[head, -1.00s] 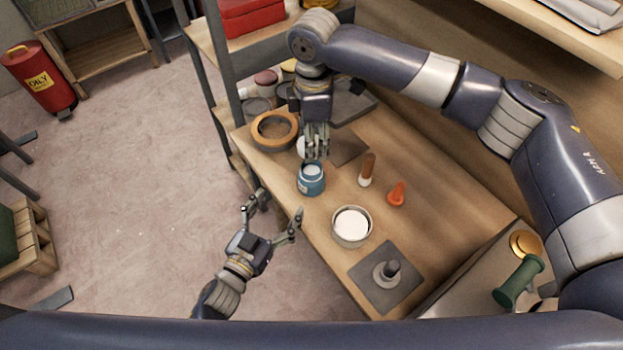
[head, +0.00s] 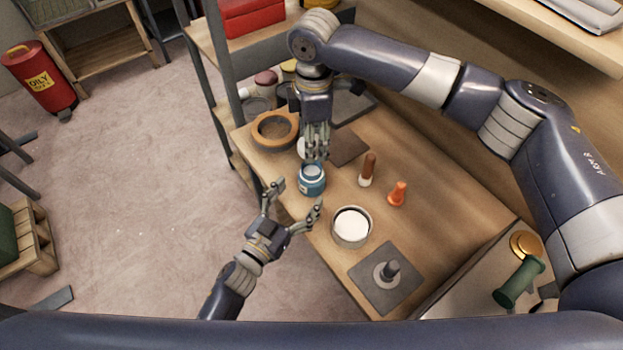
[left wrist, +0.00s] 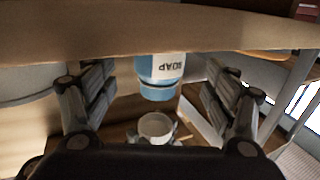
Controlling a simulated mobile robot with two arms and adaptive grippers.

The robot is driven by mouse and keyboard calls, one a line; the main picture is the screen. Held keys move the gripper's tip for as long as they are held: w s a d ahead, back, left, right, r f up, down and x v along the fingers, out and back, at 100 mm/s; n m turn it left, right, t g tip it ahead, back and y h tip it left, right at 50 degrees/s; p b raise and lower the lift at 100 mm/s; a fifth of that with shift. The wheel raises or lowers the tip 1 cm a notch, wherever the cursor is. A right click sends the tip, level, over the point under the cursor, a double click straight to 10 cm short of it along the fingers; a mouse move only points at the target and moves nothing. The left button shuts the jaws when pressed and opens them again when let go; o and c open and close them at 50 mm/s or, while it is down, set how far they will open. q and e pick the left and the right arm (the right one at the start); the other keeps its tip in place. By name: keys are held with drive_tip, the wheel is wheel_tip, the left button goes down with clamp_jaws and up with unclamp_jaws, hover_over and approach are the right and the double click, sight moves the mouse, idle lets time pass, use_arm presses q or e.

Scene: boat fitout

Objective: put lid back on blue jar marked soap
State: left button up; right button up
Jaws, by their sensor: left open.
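The blue jar (head: 312,182) stands upright near the table's left edge, with a pale round top. In the left wrist view the blue jar (left wrist: 160,72) appears upside down, its label reading SOAP, between and beyond the fingers. My left gripper (head: 297,196) is open and empty, just off the table edge beside the jar; its fingers also show in the left wrist view (left wrist: 160,100). My right gripper (head: 315,154) points down just above the jar; its fingers look close together, and whether they hold anything is unclear. No lid can be clearly made out.
A tin with white contents (head: 351,226), an orange cone-shaped item (head: 397,194) and a brown-and-white cylinder (head: 367,170) stand right of the jar. A grey plate with a knob (head: 387,275) is nearer. Bare tabletop lies to the right.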

sight(313, 177)
use_arm(q)
drive_tip(key=x, duration=0.7)
drive_tip(key=shift+c, duration=0.3)
drive_tip(key=c, duration=1.6)
